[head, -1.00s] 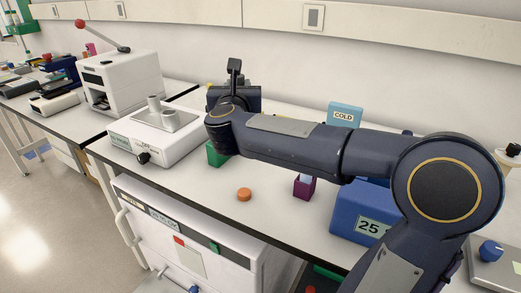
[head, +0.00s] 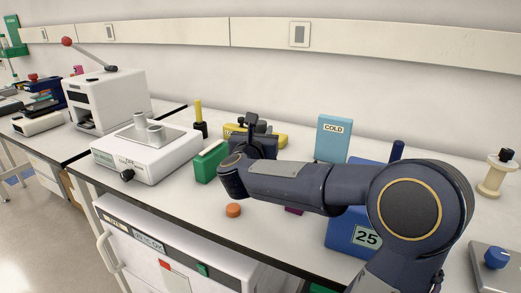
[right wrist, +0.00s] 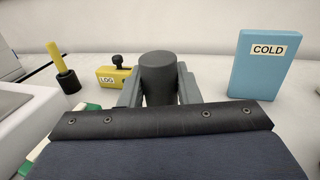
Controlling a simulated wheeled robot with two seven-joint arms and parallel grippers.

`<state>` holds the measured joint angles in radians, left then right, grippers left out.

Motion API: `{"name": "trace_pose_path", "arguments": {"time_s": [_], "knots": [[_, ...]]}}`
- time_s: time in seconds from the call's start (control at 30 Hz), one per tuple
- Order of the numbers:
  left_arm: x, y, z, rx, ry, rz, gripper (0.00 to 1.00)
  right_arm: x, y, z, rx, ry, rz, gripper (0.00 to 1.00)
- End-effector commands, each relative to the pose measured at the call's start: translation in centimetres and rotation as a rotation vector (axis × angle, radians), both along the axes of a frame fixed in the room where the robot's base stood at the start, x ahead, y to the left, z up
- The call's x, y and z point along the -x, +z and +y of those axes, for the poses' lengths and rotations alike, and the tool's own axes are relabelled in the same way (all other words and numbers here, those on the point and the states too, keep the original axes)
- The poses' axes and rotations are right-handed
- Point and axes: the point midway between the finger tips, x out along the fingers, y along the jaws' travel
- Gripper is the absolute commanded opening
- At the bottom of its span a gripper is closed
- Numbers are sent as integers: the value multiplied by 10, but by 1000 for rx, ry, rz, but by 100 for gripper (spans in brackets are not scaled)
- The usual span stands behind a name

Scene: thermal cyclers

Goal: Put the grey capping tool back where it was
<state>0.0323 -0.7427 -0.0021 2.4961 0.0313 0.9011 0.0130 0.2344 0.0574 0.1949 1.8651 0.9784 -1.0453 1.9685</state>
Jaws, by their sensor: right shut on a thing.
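My right gripper (right wrist: 160,92) is shut on the grey capping tool (right wrist: 158,66), a dark grey cylinder with a wider round top standing between the two grey fingers in the right wrist view. The tool's lower end is hidden behind my wrist housing. In the head view my right gripper (head: 252,143) is over the bench, to the right of the green box (head: 209,162). I cannot tell how high the tool is above the bench. My left gripper is not in view.
A yellow LOG block (right wrist: 122,79) and a yellow-handled tool in a black holder (head: 199,118) stand behind. A blue COLD box (head: 333,139) is at right. An orange puck (head: 233,210) lies in front; a blue 25 box (head: 345,231) stands beside my arm. A white machine (head: 148,152) is left.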

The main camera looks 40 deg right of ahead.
Motion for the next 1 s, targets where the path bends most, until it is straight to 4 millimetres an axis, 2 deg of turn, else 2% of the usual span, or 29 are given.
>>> {"name": "trace_pose_path", "arguments": {"time_s": [0.03, 0.3, 0.5, 0.8, 1.0], "knots": [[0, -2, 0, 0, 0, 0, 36, -4, -7, -4, 0, 0, 1, 15], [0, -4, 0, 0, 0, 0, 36, -17, -28, -15, 0, 1, 2, 15], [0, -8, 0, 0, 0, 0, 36, -16, -54, -14, 1, 2, 1, 15], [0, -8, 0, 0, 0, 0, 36, -16, -55, -14, 1, 2, -2, 15], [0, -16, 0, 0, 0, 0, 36, -16, -60, -14, 0, 2, -3, 15]]}}
